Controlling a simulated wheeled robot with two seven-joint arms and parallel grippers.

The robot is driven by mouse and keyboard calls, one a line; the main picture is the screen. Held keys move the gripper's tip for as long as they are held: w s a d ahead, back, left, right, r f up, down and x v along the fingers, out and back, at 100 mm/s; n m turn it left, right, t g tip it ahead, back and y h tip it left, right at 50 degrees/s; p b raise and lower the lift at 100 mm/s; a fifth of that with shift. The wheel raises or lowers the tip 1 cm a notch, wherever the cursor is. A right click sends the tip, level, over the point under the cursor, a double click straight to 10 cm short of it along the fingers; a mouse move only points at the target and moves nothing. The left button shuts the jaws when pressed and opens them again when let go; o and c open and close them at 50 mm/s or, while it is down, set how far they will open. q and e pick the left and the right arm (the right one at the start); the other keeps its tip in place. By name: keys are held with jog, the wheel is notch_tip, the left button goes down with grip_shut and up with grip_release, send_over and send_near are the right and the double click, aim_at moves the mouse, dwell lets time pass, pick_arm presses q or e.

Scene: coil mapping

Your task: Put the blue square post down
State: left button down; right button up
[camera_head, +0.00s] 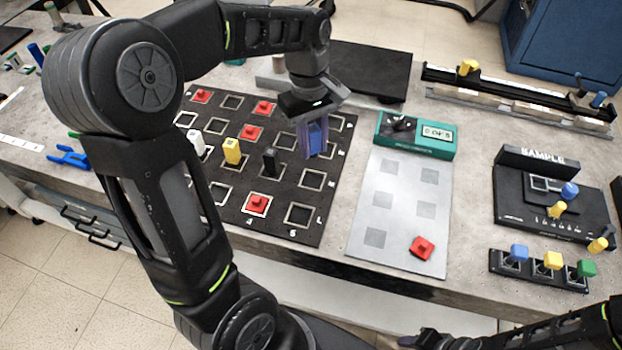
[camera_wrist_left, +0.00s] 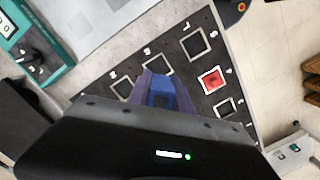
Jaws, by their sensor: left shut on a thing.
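My left gripper (camera_head: 316,146) is shut on the blue square post (camera_head: 315,138), over the right part of the black board (camera_head: 272,226). The board is marked with white square outlines. In the left wrist view the blue post (camera_wrist_left: 162,92) sits between the fingers of my left gripper (camera_wrist_left: 163,88), above the board (camera_wrist_left: 180,72). I cannot tell whether the post's lower end touches the board. My right gripper (camera_head: 428,339) is partly in view at the bottom edge, and its jaws are unclear.
On the board stand a white post (camera_head: 196,142), a yellow post (camera_head: 232,151), a black post (camera_head: 270,162) and several red pieces (camera_head: 257,203). To the right are a grey sheet (camera_head: 398,222) with a red piece (camera_head: 421,248) and a green meter box (camera_head: 414,137).

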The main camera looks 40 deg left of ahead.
pick_arm(q)
send_over(314, 184)
jog(key=shift+w+a+f, duration=0.1)
jog(key=shift+f, duration=1.45)
jog(key=shift+w+a+f, duration=0.1)
jog(key=shift+f, duration=1.45)
jog(key=shift+f+p, duration=0.3)
jog(key=shift+f, duration=1.6)
jog(key=shift+f, duration=0.1)
jog(key=c, duration=1.2)
grip_release()
jog(key=shift+s, duration=0.1)
jog(key=shift+o, duration=0.2)
jog(key=r, duration=0.4)
jog(key=a+r, duration=0.1)
jog(key=r, duration=0.7)
jog(key=shift+w+a+r, duration=0.1)
jog(key=shift+w+a, duration=0.05)
jog(key=shift+w, duration=0.2)
